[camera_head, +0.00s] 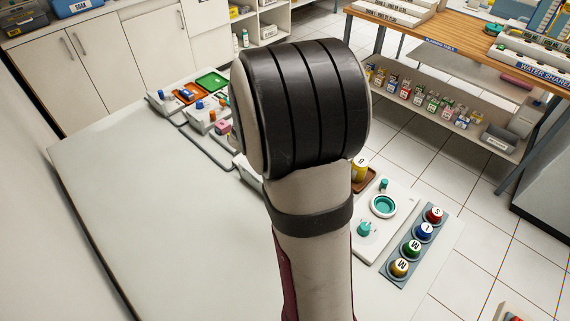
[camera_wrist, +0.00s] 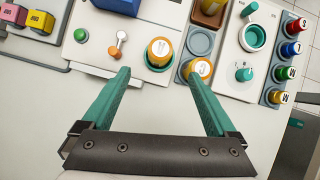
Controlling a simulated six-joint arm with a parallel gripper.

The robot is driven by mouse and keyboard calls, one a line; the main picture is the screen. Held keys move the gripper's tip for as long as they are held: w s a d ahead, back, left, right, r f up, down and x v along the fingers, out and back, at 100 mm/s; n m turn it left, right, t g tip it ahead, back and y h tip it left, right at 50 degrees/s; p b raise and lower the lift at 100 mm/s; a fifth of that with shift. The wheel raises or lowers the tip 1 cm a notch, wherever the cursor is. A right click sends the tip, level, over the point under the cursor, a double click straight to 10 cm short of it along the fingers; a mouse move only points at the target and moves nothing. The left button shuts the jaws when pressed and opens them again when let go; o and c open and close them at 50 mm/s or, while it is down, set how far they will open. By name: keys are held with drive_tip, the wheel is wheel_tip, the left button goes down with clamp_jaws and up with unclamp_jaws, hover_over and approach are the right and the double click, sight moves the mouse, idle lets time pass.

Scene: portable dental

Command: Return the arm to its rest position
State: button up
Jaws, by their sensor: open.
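My gripper (camera_wrist: 157,74) shows in the wrist view with its two green fingers spread and nothing between them. Its tips are just in front of a white unit (camera_wrist: 98,45) that bears a yellow-topped round item (camera_wrist: 160,51) in a teal ring. A second yellow lettered item (camera_wrist: 202,68) sits in a grey-blue slotted holder (camera_wrist: 200,41) near the right fingertip. I cannot tell whether the fingers touch anything. In the head view my own arm fills the middle and hides the gripper and part of the white worktop (camera_head: 150,205).
A grey rack (camera_head: 411,252) holds several lettered, coloured caps at the right of the worktop, beside a white unit with a teal ring (camera_head: 383,206). Small trays and devices (camera_head: 207,118) line the far side. The worktop's left part is clear. A wooden-topped table (camera_head: 450,32) stands behind, right.

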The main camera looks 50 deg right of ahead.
drive_tip(key=s+a+r+m+y, duration=0.2)
drive_tip(key=s+a+m, duration=0.3)
drive_tip(key=a+m, duration=0.3)
drive_tip(key=s+a+r+m+g+y, duration=0.1)
drive_tip(key=s+a+r+m+y, duration=0.1)
drive_tip(key=s+a+m, duration=0.4)
drive_tip(key=s+a+r+m+y, duration=0.3)
drive_tip(key=s+a+m, duration=0.3)
drive_tip(key=a+m, duration=0.5)
drive_tip(key=a, duration=0.4)
drive_tip(key=shift+a+m+y, duration=0.25)
drive_tip(key=shift+m+y, duration=0.05)
drive_tip(key=shift+m, duration=0.1)
drive_tip(key=shift+r, duration=0.1)
